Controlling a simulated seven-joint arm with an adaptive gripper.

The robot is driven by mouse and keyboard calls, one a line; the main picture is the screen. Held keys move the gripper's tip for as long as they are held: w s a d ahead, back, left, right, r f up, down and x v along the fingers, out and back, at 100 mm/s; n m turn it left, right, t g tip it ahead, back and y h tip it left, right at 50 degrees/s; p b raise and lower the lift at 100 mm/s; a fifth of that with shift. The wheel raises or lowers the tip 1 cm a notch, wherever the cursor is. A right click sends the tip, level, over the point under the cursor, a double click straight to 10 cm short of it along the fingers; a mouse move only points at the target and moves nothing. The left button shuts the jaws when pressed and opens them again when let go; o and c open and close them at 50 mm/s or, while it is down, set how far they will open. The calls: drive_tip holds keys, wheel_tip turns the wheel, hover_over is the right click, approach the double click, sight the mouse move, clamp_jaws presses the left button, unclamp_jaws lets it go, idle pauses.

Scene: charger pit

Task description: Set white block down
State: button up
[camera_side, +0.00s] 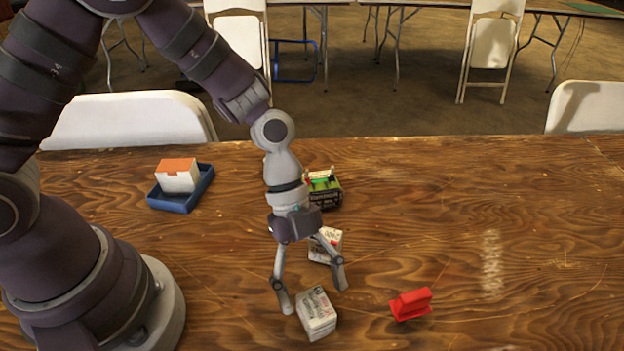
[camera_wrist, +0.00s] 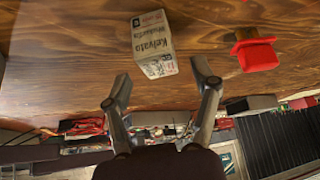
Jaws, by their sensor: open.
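A white block with dark printing (camera_side: 317,316) rests on the wooden table at the front, a little tilted in the side view. In the wrist view the printed block (camera_wrist: 153,48) lies just beyond the fingertips, between their lines. My gripper (camera_side: 313,297) is open above and behind this block, its fingers spread wide and pointing down. Its two fingers also show in the wrist view (camera_wrist: 160,73), with nothing held between them. A second white block with red and dark print (camera_side: 323,247) stands behind my gripper, partly hidden by the right finger.
A red piece (camera_side: 411,304) lies to the right; it also shows in the wrist view (camera_wrist: 254,52). A green and black box (camera_side: 326,193) stands behind my gripper. A blue tray (camera_side: 181,203) at the back left holds a white box with an orange top (camera_side: 177,177). The table's right side is clear.

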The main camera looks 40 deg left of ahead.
drive_tip(key=w+a+r+n+t+y, duration=0.25)
drive_tip(key=a+r+n, duration=0.35)
drive_tip(key=r, duration=0.4)
drive_tip(key=s+a+r+n+t+y, duration=0.1)
drive_tip(key=s+a+r+n+t, duration=0.1)
drive_tip(key=a+n, duration=0.3)
drive_tip(key=s+a+r+n+t+y, duration=0.2)
drive_tip(key=a+n, duration=0.4)
drive_tip(key=n, duration=0.5)
wheel_tip(320, 180, up, 2)
drive_tip(key=shift+s+r+n+t, duration=0.1)
drive_tip(key=shift+s+n+t, duration=0.35)
drive_tip(key=shift+t, duration=0.4)
